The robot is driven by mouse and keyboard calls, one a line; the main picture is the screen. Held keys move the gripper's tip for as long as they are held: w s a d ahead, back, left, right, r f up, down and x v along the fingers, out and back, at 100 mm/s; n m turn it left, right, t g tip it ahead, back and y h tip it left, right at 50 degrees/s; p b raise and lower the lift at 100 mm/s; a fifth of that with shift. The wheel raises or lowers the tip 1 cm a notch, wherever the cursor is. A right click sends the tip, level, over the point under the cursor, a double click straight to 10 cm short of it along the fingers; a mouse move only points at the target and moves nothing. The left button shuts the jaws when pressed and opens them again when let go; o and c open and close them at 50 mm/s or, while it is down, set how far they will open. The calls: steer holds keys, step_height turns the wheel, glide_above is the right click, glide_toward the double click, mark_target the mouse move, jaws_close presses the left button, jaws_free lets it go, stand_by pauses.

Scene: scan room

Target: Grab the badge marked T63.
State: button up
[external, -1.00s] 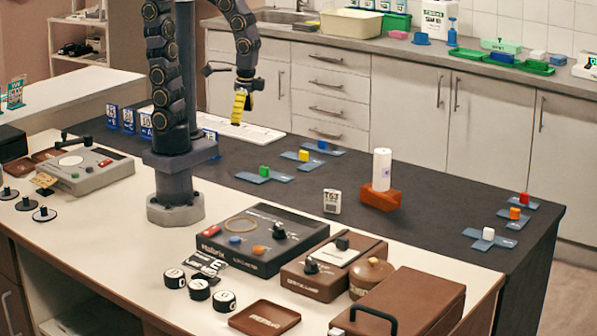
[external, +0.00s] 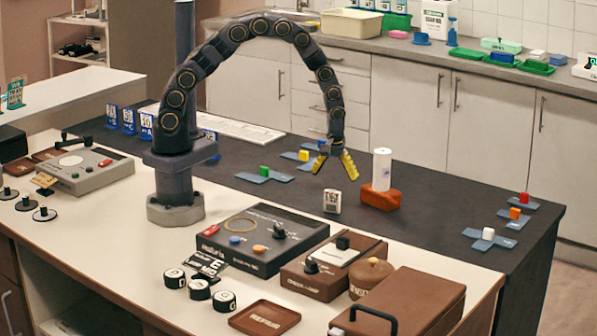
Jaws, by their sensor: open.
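A small white badge (external: 332,201) with dark print stands upright on the dark mat, just left of the orange-brown block. Its print is too small to read for certain. My gripper (external: 334,173) hangs above this badge with its two yellow fingers spread apart. Nothing is between them, and a gap shows between the fingertips and the badge. Several blue badges or cards, such as the blue card (external: 128,119), stand at the left behind my arm, one partly hidden by it.
An orange-brown block (external: 380,198) with a white cylinder (external: 381,169) stands close to the badge's right. A black device box (external: 262,240) lies in front. Blue pads with coloured cubes, such as the green cube (external: 264,170), lie to the left and far right.

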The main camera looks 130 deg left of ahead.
mark_target(332, 191)
steer(key=f, duration=0.7)
steer(key=shift+s+d, duration=0.15)
steer(key=shift+d, duration=0.1)
steer(key=shift+r, duration=0.1)
steer(key=c, duration=1.1)
